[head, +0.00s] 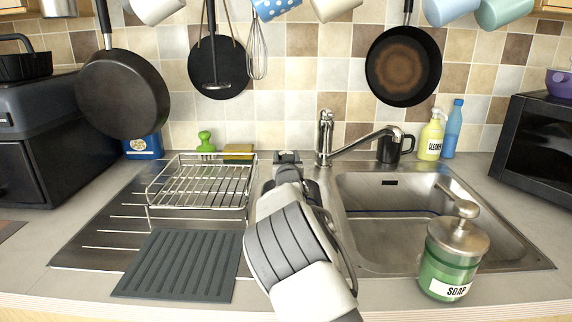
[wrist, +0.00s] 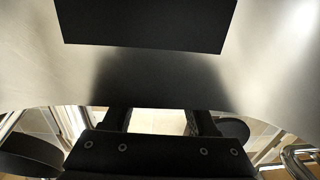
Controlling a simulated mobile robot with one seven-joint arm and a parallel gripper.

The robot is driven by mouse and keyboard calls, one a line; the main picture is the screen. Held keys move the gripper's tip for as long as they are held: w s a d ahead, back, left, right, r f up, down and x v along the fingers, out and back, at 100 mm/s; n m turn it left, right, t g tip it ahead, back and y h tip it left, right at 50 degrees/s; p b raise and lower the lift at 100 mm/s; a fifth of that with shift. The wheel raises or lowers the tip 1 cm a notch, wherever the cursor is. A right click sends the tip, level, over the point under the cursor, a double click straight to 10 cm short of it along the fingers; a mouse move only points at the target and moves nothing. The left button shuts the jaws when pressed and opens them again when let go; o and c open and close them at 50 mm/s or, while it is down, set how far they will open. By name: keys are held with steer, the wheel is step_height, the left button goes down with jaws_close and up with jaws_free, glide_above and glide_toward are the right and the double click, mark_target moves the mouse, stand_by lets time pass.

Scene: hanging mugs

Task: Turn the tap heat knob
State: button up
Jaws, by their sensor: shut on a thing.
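The chrome tap (head: 325,136) stands upright behind the sink, its spout reaching right over the basin. I cannot pick out a separate heat knob on it. My gripper (head: 287,158) is just left of the tap's base, with my arm coming up from the front and covering its fingertips. In the wrist view my gripper (wrist: 159,121) shows two dark fingers set apart. Their tips go behind a broad, blurred metal surface (wrist: 265,60) with a black rectangle on it. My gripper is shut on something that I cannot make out.
A steel sink (head: 390,255) lies right of my arm, with a green soap bottle (head: 447,262) at its front. A wire dish rack (head: 200,185) and a dark ribbed mat (head: 180,265) are on the left. Pans (head: 122,95) and mugs hang above.

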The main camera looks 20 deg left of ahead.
steer(key=shift+d+r+m+h+b, duration=0.1)
steer(key=shift+m+h+b, duration=0.4)
steer(key=shift+h, duration=0.4)
steer(key=o, duration=1.4)
steer(key=shift+s, duration=0.15)
steer(key=p+v, duration=0.1)
steer(key=v, duration=0.4)
steer(key=p+v, duration=0.1)
steer(key=v, duration=1.1)
steer(key=shift+f+p, duration=0.35)
steer(key=shift+p, duration=0.05)
steer(key=shift+c, duration=0.2)
